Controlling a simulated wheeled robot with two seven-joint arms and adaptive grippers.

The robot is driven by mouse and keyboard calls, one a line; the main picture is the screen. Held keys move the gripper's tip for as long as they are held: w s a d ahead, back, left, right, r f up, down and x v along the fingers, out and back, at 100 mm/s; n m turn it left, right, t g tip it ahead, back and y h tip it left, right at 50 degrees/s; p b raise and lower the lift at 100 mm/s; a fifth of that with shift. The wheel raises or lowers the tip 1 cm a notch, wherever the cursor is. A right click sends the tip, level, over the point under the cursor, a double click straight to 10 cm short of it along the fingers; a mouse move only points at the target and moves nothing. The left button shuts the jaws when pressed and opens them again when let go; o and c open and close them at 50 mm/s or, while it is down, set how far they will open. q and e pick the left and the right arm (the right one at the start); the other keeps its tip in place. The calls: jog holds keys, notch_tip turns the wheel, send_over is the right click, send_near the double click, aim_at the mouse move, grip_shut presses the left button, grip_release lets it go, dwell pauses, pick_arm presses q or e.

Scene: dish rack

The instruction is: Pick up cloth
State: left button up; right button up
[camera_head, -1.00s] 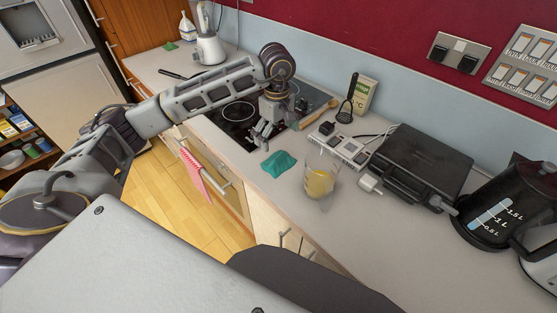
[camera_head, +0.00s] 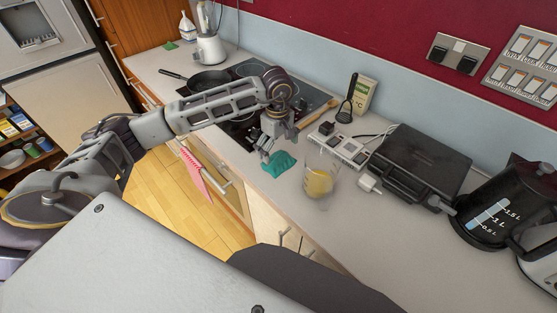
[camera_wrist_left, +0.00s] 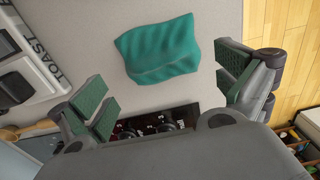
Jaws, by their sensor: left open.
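The teal cloth (camera_head: 279,163) lies crumpled on the grey counter, just left of the jug. My left gripper (camera_head: 267,154) is above the counter at the cloth's left edge, pointing down. In the left wrist view the cloth (camera_wrist_left: 158,50) lies flat-folded on the counter, beyond the fingertips and between their lines. The left gripper (camera_wrist_left: 165,95) is open there, with its two green-padded fingers wide apart and nothing between them. My right gripper is not in view.
A glass jug with yellow liquid (camera_head: 319,183) stands close right of the cloth. A white power strip (camera_head: 343,148) and black grill (camera_head: 419,163) are further right. The stove (camera_head: 240,125) with a pan (camera_head: 209,80) is behind. A red-checked towel (camera_head: 196,172) hangs at the front.

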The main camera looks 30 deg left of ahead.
aim_at(279, 155)
pick_arm(q)
jog(key=f, duration=0.2)
jog(key=shift+d+f+p, duration=0.2)
jog(key=shift+f+p, duration=0.2)
jog(key=shift+f, duration=0.65)
jog(key=c, duration=1.1)
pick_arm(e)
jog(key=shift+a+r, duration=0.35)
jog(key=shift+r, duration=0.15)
